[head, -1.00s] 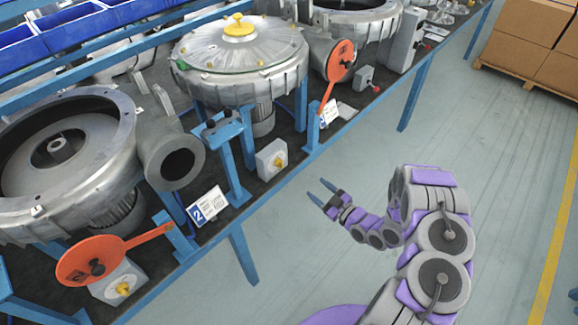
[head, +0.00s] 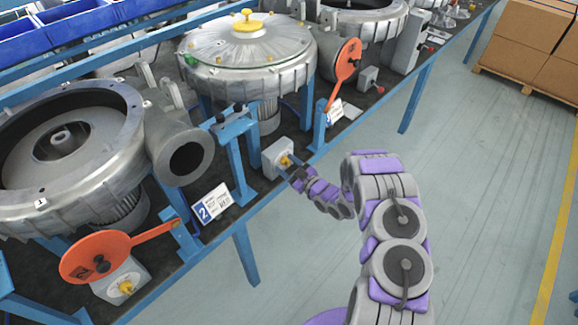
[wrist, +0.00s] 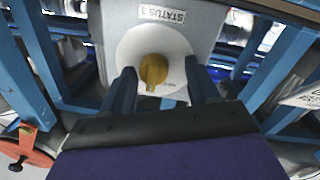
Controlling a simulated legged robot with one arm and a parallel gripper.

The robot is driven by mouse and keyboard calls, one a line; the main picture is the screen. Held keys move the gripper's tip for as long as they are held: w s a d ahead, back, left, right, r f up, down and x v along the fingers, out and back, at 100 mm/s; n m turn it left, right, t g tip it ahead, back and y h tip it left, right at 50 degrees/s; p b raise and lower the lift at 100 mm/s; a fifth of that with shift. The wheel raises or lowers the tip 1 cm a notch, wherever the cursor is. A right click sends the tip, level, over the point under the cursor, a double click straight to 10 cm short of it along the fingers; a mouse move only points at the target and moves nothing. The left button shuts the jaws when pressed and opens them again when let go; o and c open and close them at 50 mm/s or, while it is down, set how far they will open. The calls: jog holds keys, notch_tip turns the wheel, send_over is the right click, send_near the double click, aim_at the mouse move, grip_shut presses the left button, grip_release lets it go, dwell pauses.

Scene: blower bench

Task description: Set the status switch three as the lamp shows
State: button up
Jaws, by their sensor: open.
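The status switch three is a grey box (head: 273,158) at the bench's front edge in the head view. In the wrist view its box (wrist: 200,14) carries the label "STATUS 3" (wrist: 161,14). Its yellow knob (wrist: 153,70) sits on a white round dial (wrist: 173,45), with its pointer ridge close to upright in the picture. My gripper (wrist: 160,90) is open, its two blue fingers to the left and right of the knob and apart from it. In the head view my gripper (head: 285,168) is right at the switch, partly covering the knob. I cannot make out a lit lamp.
A blower with a yellow-handled lid (head: 247,48) stands behind the switch. Blue posts (head: 319,125) flank it. An orange disc lever (head: 347,60) is to the right, another (head: 95,257) to the left. A "2" card (head: 211,203) stands left. The floor (head: 465,200) is clear.

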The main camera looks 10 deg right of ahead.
jog(key=shift+w+a+r, duration=0.1)
jog(key=shift+a, duration=0.15)
jog(key=shift+w+d, duration=0.15)
jog(key=shift+d, duration=0.8)
jog(key=shift+c, duration=1.4)
jog(key=shift+a, duration=0.6)
jog(key=c, duration=0.7)
jog(key=shift+d, duration=0.2)
jog(key=shift+c, duration=0.3)
